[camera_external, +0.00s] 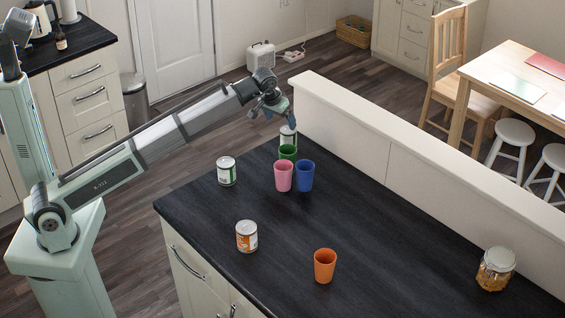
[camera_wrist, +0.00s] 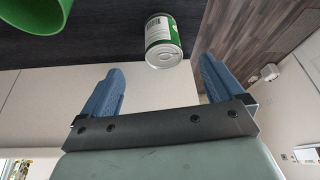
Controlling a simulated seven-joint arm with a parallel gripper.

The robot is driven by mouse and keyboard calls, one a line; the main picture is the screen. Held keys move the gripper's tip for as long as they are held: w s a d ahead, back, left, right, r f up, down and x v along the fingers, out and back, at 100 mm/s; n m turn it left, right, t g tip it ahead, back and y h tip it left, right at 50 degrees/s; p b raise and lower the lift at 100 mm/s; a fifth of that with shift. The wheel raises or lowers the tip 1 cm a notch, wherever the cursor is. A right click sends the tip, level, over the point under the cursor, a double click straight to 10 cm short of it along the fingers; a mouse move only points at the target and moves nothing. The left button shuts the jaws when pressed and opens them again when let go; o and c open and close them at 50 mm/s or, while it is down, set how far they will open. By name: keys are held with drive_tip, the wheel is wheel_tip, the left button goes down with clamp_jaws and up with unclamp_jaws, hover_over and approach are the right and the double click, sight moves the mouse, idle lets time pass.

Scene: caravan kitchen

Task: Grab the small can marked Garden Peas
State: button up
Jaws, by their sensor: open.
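A small can with a green and white label (camera_external: 288,134) stands at the far end of the dark counter, just behind the green cup. It also shows in the wrist view (camera_wrist: 163,40), its metal end towards me. A second green and white can (camera_external: 227,172) stands near the counter's left edge. The writing on both labels is too small to read. My gripper (camera_external: 269,112) is open and empty, above and slightly left of the far can. In the wrist view, the can lies ahead of my blue fingers (camera_wrist: 160,72), roughly between them and apart from them.
Green (camera_external: 288,152), pink (camera_external: 283,177) and blue (camera_external: 305,176) cups cluster in front of the far can. An orange-labelled can (camera_external: 247,236), orange cup (camera_external: 325,265) and jar (camera_external: 495,268) stand nearer. A low white wall (camera_external: 400,150) borders the counter's right side.

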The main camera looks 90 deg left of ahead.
sight(286, 132)
drive_tip(key=x, duration=0.6)
drive_tip(key=shift+w+a+f, duration=0.1)
drive_tip(key=shift+a+f, duration=0.05)
drive_tip(key=shift+f, duration=0.1)
drive_tip(key=shift+a+x, duration=0.2)
drive_tip(key=shift+x, duration=1.15)
drive_tip(key=shift+a+x, duration=0.2)
drive_tip(key=shift+x, duration=1.1)
drive_tip(key=shift+w+r, duration=0.1)
drive_tip(key=shift+r, duration=0.1)
drive_tip(key=c, duration=1.2)
